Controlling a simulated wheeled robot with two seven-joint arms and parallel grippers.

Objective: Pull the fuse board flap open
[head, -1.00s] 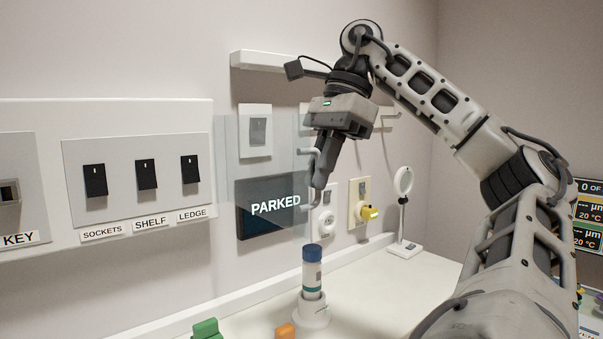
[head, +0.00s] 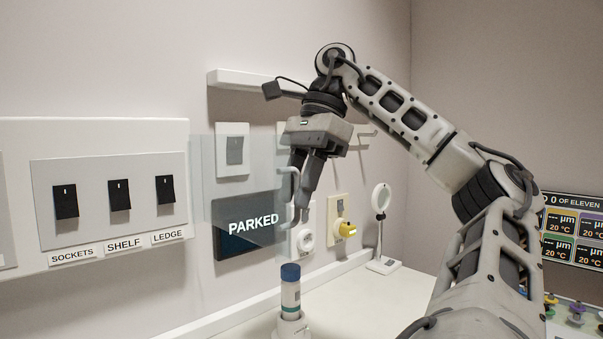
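The fuse board (head: 110,195) is a pale wall panel with black switches. A clear flap (head: 208,180) stands swung out from its right edge, in front of the wall. A pale bar handle (head: 284,171) is at the flap's right edge. My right gripper (head: 299,205) points down at this handle, its dark fingers overlapping it in the view. A gap shows between the fingers, so it looks open. I cannot tell whether a finger touches the handle. My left gripper is not in view.
A dark PARKED display (head: 232,244) is behind the flap. A wall shelf (head: 235,80) runs above. A blue-capped tube (head: 290,290) in a white holder stands on the counter below. A round-headed stand (head: 381,225) and wall sockets are to the right.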

